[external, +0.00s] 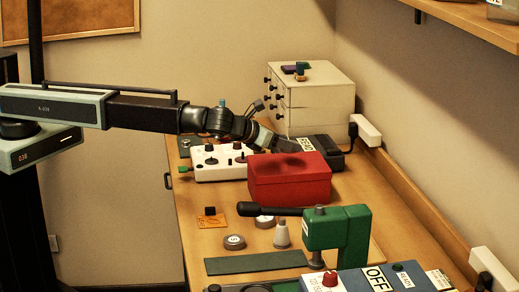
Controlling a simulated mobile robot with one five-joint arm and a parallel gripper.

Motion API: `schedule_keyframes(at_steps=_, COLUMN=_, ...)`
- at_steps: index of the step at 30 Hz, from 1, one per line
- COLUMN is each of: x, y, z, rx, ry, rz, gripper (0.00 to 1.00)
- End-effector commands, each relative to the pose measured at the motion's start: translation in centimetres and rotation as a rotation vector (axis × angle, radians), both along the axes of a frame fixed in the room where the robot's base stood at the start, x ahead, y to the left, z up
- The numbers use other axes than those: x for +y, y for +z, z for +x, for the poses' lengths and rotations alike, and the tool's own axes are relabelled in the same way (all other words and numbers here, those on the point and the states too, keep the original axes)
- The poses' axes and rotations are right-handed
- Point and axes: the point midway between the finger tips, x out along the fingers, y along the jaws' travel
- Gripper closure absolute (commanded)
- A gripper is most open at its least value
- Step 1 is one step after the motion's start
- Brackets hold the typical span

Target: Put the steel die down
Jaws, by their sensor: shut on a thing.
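My gripper (272,143) is at the end of my arm, which reaches in from the left over the far half of the table. It is shut, just behind the red box (290,182) and beside a dark device with a white label (318,152). The steel die is not clearly visible; the fingertips are small and dark here, and what is between them cannot be made out. I cannot tell whether the held thing touches a surface.
A white control box (222,168) with knobs stands left of the red box. A drawer cabinet (318,95) is behind.

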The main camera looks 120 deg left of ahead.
Motion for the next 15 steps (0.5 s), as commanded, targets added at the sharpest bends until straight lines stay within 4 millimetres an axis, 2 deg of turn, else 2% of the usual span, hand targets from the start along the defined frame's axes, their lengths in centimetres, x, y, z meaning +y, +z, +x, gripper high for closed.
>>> schedule_keyframes(at_steps=1, x=0.7, y=-0.2, z=1.6, rx=0.0, ry=0.001, rz=0.001, gripper=1.0)
schedule_keyframes(at_steps=4, x=1.3, y=-0.3, z=2.8, rx=0.0, ry=0.001, rz=0.0, gripper=1.0)
schedule_keyframes(at_steps=11, x=1.6, y=-0.3, z=3.3, rx=0.0, ry=0.001, rz=0.0, gripper=1.0)
schedule_keyframes(at_steps=13, x=2.0, y=-0.4, z=4.1, rx=0.0, ry=0.001, rz=0.0, gripper=1.0)
schedule_keyframes(at_steps=15, x=1.9, y=-2.2, z=3.9, rx=0.0, ry=0.001, rz=0.0, gripper=1.0)
